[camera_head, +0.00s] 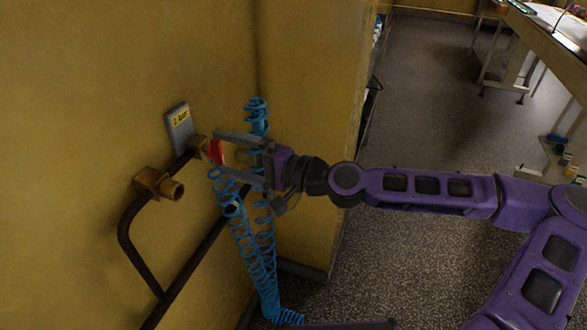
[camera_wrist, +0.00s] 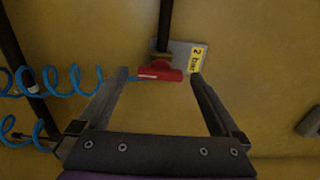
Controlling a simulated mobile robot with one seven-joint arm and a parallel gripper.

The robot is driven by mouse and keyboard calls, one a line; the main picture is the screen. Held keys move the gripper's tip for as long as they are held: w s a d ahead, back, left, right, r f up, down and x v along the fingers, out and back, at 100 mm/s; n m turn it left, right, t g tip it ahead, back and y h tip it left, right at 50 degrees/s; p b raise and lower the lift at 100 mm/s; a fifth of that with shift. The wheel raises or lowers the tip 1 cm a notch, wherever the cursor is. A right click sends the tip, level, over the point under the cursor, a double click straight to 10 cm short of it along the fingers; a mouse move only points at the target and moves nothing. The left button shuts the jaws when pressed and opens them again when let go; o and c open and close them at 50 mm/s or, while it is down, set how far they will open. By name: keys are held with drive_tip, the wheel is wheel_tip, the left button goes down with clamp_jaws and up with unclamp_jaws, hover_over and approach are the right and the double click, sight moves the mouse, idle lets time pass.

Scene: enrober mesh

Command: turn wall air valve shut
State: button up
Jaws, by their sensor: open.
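The wall air valve has a brass body (camera_head: 200,145) on a dark pipe and a red handle (camera_head: 216,152). In the wrist view the red handle (camera_wrist: 160,73) lies crosswise to the dark pipe behind it. My gripper (camera_head: 218,154) is open, with one finger above and one below the handle in the head view. Whether a finger touches the handle I cannot tell.
A grey plate with a yellow "2 bar" label (camera_head: 180,118) is on the wall behind the valve. A coiled blue hose (camera_head: 258,255) hangs close to my gripper. A brass fitting (camera_head: 160,185) sits left on the pipe (camera_head: 135,245). Open floor (camera_head: 430,130) lies right.

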drive_tip(key=v, duration=1.4)
drive_tip(key=shift+d, duration=0.2)
drive_tip(key=shift+s, duration=0.15)
